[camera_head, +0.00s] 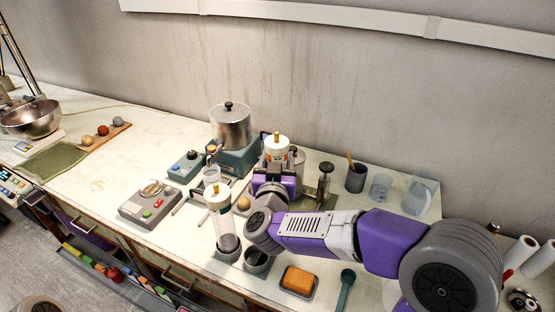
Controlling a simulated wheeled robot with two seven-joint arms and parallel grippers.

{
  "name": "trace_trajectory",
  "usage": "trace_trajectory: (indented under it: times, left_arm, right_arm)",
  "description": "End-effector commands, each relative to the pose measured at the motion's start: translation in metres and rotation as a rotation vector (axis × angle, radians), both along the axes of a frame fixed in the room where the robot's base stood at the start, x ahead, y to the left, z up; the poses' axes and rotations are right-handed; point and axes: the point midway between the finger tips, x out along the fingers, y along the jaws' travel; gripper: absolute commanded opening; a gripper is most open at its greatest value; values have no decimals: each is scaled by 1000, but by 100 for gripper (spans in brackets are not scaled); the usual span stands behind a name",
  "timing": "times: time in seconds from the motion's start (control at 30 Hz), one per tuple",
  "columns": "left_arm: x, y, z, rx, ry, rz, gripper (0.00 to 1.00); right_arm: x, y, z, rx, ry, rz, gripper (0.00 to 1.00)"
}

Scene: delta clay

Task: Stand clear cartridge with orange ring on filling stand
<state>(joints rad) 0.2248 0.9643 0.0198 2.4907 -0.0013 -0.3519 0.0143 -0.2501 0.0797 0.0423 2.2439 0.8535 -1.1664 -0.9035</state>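My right gripper (274,168) reaches in from the right over the bench, its fingers pointing away from me. Just at its fingertips is a white-topped cartridge (277,143) with an orange tip and some orange below the top. Its lower body is hidden by the gripper, so I cannot tell whether the fingers grip it. I cannot clearly identify the filling stand. My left gripper is not in view.
A steel pot machine (231,128) stands behind, a grey control box (149,204) to the left. Beakers (418,196) stand at right.

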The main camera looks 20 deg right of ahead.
Motion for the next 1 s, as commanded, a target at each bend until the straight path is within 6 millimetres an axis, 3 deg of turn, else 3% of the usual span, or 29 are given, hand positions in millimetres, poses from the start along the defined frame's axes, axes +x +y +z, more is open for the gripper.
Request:
trace_trajectory:
  times: [1.0]
  left_arm:
    - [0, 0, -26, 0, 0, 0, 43]
  right_arm:
    - [0, 0, -35, 0, 0, 0, 22]
